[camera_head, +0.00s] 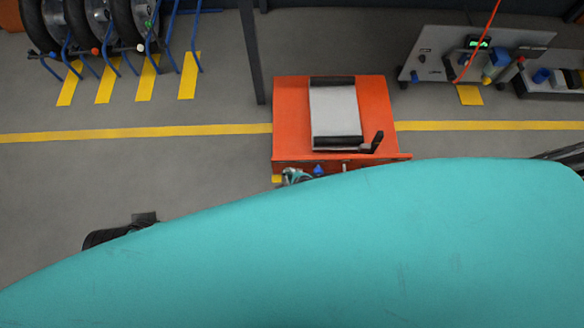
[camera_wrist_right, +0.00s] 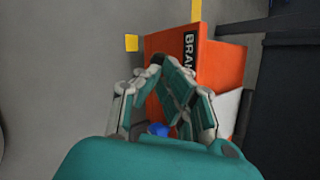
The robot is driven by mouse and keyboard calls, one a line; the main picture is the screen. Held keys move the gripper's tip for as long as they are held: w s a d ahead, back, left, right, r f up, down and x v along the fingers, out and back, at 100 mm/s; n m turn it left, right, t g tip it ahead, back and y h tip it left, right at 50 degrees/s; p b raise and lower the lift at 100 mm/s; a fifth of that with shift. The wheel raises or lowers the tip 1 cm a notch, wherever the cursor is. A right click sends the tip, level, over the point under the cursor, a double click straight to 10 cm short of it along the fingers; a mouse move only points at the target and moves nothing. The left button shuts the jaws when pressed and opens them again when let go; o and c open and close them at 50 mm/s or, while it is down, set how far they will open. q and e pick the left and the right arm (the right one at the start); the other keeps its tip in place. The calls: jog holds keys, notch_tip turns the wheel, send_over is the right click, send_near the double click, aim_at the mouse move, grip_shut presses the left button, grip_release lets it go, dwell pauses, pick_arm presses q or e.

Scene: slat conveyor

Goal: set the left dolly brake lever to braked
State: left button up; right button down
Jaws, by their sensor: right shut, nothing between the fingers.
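The orange dolly (camera_head: 290,110) stands mid-picture in the head view, its front edge partly behind my teal arm. At that edge are a blue knob (camera_head: 319,170) and a small grey upright piece (camera_head: 345,167). I cannot tell which part is the left brake lever or its position. My right gripper (camera_head: 292,176) is at the front edge, just left of the blue knob. In the right wrist view the gripper (camera_wrist_right: 157,66) is shut and empty before the orange body (camera_wrist_right: 222,62). A blue piece (camera_wrist_right: 158,129) shows between its finger links; contact is unclear. My left gripper is not seen.
A grey plate (camera_head: 334,112) and a black crank-like handle (camera_head: 377,142) sit on the dolly. A dark post (camera_head: 251,50) stands behind left. Wheels on a blue rack (camera_head: 68,60) are far left; a grey panel (camera_head: 440,60) is far right.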

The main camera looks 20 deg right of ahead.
dwell(0.3)
jog(key=v, duration=1.2)
dwell(0.6)
